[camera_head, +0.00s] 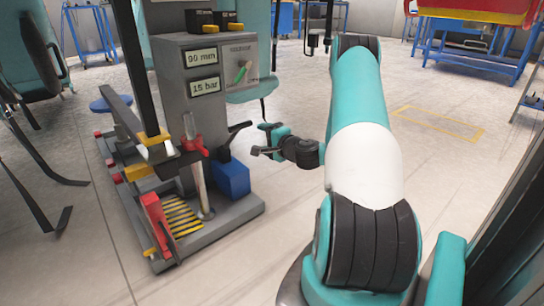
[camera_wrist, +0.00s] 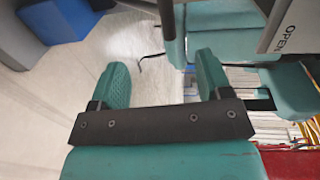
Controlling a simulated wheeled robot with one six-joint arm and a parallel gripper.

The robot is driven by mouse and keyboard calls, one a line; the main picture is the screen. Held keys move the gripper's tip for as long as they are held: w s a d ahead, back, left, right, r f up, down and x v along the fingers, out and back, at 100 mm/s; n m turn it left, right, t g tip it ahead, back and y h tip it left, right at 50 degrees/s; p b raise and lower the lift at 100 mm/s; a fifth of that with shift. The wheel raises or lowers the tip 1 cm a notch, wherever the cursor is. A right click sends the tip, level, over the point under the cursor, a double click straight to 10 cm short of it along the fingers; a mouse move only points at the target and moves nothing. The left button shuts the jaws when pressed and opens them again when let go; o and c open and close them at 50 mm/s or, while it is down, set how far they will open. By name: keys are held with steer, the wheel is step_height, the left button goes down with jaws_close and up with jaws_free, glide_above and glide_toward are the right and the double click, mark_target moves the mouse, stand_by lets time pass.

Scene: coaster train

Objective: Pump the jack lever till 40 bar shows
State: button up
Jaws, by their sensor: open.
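The grey jack stand (camera_head: 190,135) is left of centre in the head view. Its two displays read 90 mm and 15 bar (camera_head: 205,87). A short black lever (camera_head: 237,129), which looks like the jack lever, sticks up and right above a blue block (camera_head: 233,177) on the stand's base. My gripper (camera_head: 262,140) is to the right of this lever, apart from it. In the wrist view my gripper (camera_wrist: 163,74) is open with nothing between its teal pads. The blue block also shows there at top left (camera_wrist: 58,18).
A red clamp-like part (camera_head: 193,147) and a steel post (camera_head: 200,188) are on the stand's left side. A yellow-striped plate (camera_head: 181,216) lies on its base. Teal seats (camera_head: 38,50) stand at far left.

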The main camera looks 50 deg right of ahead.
steer(key=shift+b+v, duration=0.9)
steer(key=shift+v, duration=0.85)
steer(key=shift+a, duration=0.1)
stand_by(0.3)
